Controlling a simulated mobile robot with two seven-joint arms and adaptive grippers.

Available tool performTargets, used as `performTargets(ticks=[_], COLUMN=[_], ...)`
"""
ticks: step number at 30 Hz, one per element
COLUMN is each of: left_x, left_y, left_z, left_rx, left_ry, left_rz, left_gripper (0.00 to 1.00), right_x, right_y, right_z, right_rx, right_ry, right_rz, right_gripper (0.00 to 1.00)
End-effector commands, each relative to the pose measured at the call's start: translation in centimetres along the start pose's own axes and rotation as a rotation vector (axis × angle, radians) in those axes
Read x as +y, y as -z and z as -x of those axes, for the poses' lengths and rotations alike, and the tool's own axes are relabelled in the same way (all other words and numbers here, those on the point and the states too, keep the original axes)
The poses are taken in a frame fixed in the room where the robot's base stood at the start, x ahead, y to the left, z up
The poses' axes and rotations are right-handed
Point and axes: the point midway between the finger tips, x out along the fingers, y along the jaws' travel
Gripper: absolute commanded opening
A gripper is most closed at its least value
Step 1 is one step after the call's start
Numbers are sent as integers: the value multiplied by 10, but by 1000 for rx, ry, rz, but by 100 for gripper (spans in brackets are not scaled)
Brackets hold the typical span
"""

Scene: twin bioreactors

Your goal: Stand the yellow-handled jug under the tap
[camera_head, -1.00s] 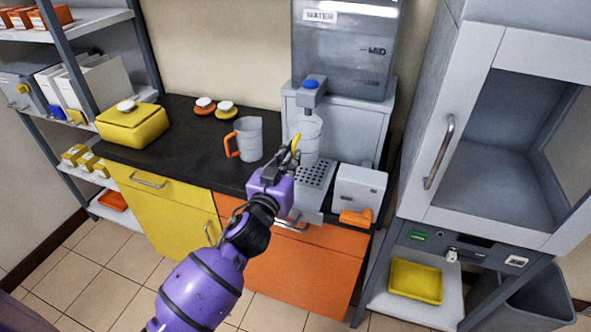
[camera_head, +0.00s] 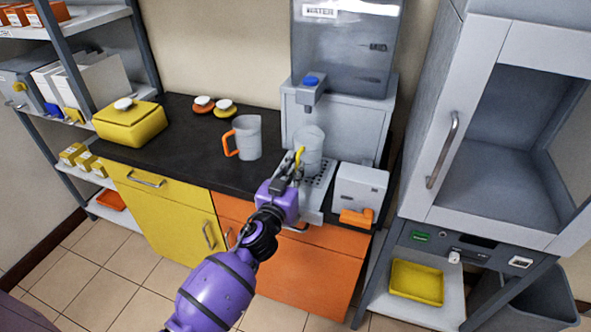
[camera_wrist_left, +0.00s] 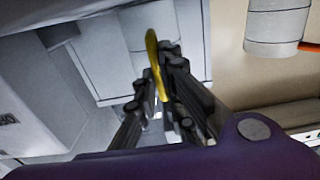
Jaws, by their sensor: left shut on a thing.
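The yellow-handled jug (camera_head: 312,146) is a clear grey measuring jug, upright over the perforated drip tray (camera_head: 316,193), below the tap (camera_head: 309,97) with its blue top. Its base is at or very near the tray; I cannot tell whether it touches. My left gripper (camera_head: 291,166) is shut on its yellow handle (camera_head: 299,155), on the jug's near left side. In the left wrist view the yellow handle (camera_wrist_left: 153,62) stands between the dark fingers (camera_wrist_left: 157,95). My right gripper is not in view.
An orange-handled jug (camera_head: 247,136) stands on the dark counter (camera_head: 180,150) left of the dispenser (camera_head: 345,115). A grey box with an orange part (camera_head: 361,188) stands right of the tray. A cabinet (camera_head: 480,130) is right.

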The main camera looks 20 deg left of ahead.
Motion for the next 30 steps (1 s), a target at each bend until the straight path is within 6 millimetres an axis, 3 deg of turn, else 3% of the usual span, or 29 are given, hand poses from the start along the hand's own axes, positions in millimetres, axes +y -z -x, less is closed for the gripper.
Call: performTargets(ticks=[5,6,9,21,30], left_x=[0,0,0,0,0], left_y=[-6,-5,-4,3,-3], left_z=[0,0,0,1,60], left_rx=[-2,-2,-1,2,-4], left_ry=[0,0,0,0,1], left_rz=[2,2,1,-2,2], left_gripper=[0,14,27,28,28], right_x=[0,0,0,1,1], right_y=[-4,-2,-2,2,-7], right_z=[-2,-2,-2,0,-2], right_rx=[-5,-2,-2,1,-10], right_ry=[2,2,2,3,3], right_rz=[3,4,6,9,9], right_gripper=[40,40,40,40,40])
